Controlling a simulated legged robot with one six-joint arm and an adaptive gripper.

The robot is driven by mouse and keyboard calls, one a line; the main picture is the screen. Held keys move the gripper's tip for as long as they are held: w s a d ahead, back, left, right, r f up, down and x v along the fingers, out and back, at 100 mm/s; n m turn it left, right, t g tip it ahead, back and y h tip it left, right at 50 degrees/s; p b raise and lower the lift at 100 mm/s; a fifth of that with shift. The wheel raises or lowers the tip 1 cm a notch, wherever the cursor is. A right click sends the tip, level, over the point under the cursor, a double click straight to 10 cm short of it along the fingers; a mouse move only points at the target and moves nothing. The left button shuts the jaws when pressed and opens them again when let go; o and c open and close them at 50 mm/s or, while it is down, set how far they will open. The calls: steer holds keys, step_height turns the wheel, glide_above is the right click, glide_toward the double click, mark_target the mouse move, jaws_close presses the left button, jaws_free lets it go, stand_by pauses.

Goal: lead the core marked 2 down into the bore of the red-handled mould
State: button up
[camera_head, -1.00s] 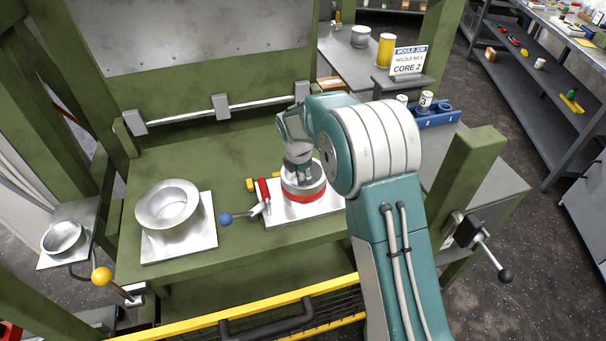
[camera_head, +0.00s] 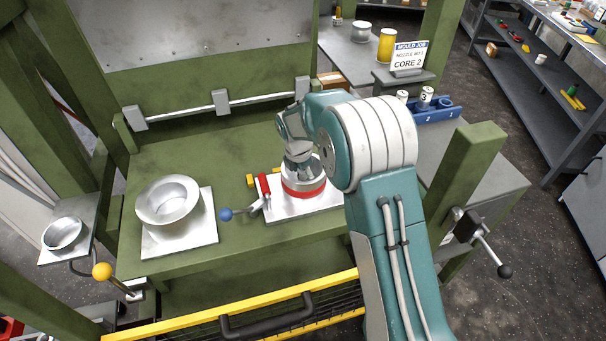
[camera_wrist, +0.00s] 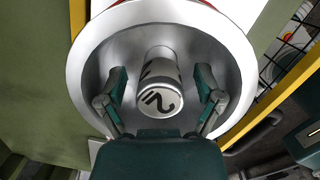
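The red-handled mould (camera_head: 303,190) is a round metal body with a red band, on a square plate on the green press bed. Its red handle (camera_head: 263,186) is at its left. My gripper (camera_head: 304,172) points down into the mould's mouth. In the wrist view the core marked 2 (camera_wrist: 161,95) stands inside the mould's wide bowl (camera_wrist: 87,60), near its middle, with its numbered top towards the camera. My gripper's fingers (camera_wrist: 162,84) are on either side of the core, with a gap showing at each side. The core's lower end is hidden, so its depth in the bore cannot be told.
A second mould (camera_head: 168,202) with a blue-knobbed lever (camera_head: 226,214) between the two stands at left. A blue rack (camera_head: 432,112) holds white cores, one marked 3 (camera_head: 426,96). A yellow rail (camera_head: 250,308) crosses the front. A green post (camera_head: 465,180) stands right of my arm.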

step_height(320, 180, up, 12)
steer(key=s+a, duration=0.1)
steer(key=shift+a+f, duration=0.15)
steer(key=shift+a, duration=0.15)
stand_by(0.7)
